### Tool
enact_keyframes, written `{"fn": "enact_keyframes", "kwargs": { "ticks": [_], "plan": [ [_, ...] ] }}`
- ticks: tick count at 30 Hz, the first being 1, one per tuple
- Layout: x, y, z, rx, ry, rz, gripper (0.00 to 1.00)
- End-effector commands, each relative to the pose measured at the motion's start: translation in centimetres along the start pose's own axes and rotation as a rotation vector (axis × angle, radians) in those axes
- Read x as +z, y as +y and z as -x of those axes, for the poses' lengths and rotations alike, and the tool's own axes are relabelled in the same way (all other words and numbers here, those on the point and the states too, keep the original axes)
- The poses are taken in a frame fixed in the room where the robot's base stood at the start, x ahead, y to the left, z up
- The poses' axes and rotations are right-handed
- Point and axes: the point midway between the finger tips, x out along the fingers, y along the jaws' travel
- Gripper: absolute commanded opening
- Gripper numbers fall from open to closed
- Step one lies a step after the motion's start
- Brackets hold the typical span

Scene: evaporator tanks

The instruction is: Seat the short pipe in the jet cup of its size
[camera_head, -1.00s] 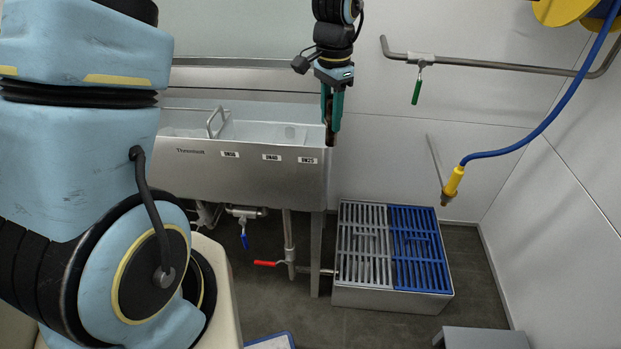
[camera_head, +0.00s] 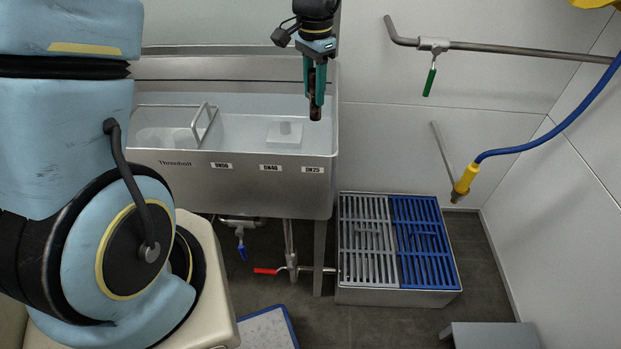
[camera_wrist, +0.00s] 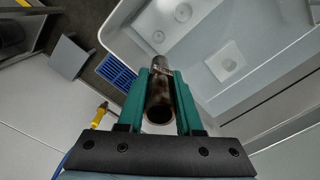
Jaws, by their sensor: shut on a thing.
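My gripper (camera_head: 315,88) points down over the right end of the steel tank (camera_head: 220,190). Its green fingers are shut on the short pipe (camera_head: 316,113), a dark brown, worn tube whose lower end hangs below the fingertips. In the wrist view the pipe (camera_wrist: 160,97) lies between both fingers, its round open end facing the camera. The tank front carries labels DN50 (camera_head: 221,166), DN40 (camera_head: 270,168) and DN25 (camera_head: 312,169).
A wire handle or rack (camera_head: 205,122) rises at the tank's left. A grey and blue floor grate (camera_head: 395,240) lies right of the tank. A wall pipe with a green-handled valve (camera_head: 430,80) and a blue hose with yellow nozzle (camera_head: 465,180) are at the right.

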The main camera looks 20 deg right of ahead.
Motion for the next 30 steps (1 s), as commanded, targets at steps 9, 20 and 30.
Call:
{"fn": "enact_keyframes", "kwargs": {
  "ticks": [9, 20, 30],
  "plan": [
    [0.1, 0.2, -5.7, 0.003, -0.004, -0.002, 0.0],
    [0.1, 0.1, -13.1, 0.003, -0.004, -0.001, 0.0],
    [0.2, 0.2, -18.2, 0.003, -0.005, -0.001, 0.0]
  ]
}}
